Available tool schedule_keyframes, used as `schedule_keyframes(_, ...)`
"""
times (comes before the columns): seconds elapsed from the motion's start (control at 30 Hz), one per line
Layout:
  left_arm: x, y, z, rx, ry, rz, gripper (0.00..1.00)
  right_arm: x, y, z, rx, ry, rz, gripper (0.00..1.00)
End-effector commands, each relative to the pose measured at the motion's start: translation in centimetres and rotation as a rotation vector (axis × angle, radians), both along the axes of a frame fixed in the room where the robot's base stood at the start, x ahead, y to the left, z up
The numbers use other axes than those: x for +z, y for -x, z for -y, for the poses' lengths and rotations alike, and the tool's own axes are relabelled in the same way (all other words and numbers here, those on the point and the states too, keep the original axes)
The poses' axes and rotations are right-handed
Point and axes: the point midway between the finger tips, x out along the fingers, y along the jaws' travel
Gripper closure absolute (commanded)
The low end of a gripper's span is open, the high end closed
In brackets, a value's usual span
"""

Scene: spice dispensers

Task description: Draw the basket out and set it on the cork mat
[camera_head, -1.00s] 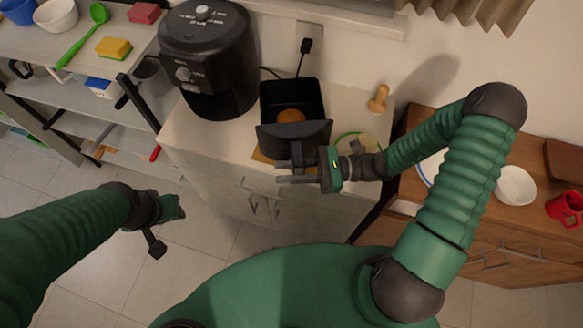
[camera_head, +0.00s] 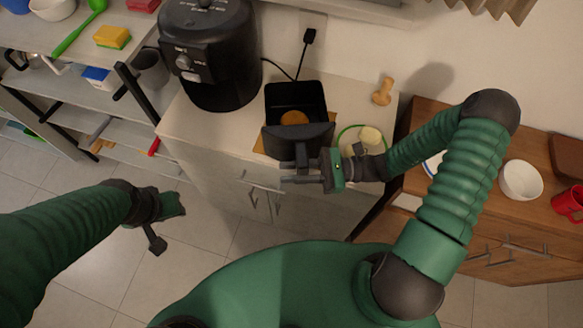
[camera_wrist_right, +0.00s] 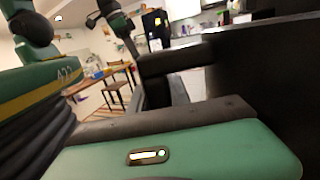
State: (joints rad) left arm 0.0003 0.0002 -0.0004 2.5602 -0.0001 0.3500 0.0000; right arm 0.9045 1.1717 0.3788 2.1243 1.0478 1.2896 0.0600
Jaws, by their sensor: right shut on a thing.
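The black basket (camera_head: 312,100) stands on the white counter, over the cork mat (camera_head: 333,117), whose tan edges show around it. A round orange-brown item (camera_head: 294,118) lies inside the basket. My right gripper (camera_head: 300,174) is shut on the basket's handle, at the basket's front. In the right wrist view the dark handle (camera_wrist_right: 165,64) and the basket's black wall (camera_wrist_right: 265,80) fill the right side. The black air fryer (camera_head: 212,55) stands to the left of the basket. My left gripper (camera_head: 165,230) is over the floor, away from the counter; its fingers are not clear.
A wooden peg-shaped item (camera_head: 382,92) and a green-rimmed plate (camera_head: 347,139) with small items are right of the basket. A cord (camera_head: 300,65) runs behind it. A shelf unit (camera_head: 70,100) stands left. A wooden cabinet (camera_head: 500,220) with a white bowl (camera_head: 521,180) stands right.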

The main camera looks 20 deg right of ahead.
Motion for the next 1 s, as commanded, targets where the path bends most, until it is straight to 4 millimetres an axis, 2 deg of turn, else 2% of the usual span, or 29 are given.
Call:
schedule_keyframes(0.2,0.0,0.0,0.0,-0.001,0.0,0.0,0.64,0.1,0.0,0.0,0.0,-0.001,0.003,1.0)
schedule_keyframes(0.23,0.0,0.0,0.0,-0.001,0.0,0.0,0.64,0.1,0.0,0.0,0.0,-0.001,0.003,0.74)
schedule_keyframes(0.4,0.0,0.0,0.0,-0.001,0.0,0.0,0.64,0.0,0.0,-0.1,0.0,0.001,0.002,0.52)
schedule_keyframes(0.87,0.0,0.0,0.0,-0.001,0.0,0.0,0.64,-0.1,0.0,0.1,-0.001,0.001,-0.001,0.51)
schedule_keyframes(1.0,-0.3,0.0,0.0,-0.001,0.0,0.0,0.64,-0.3,0.2,1.5,-0.004,0.003,0.0,0.51)
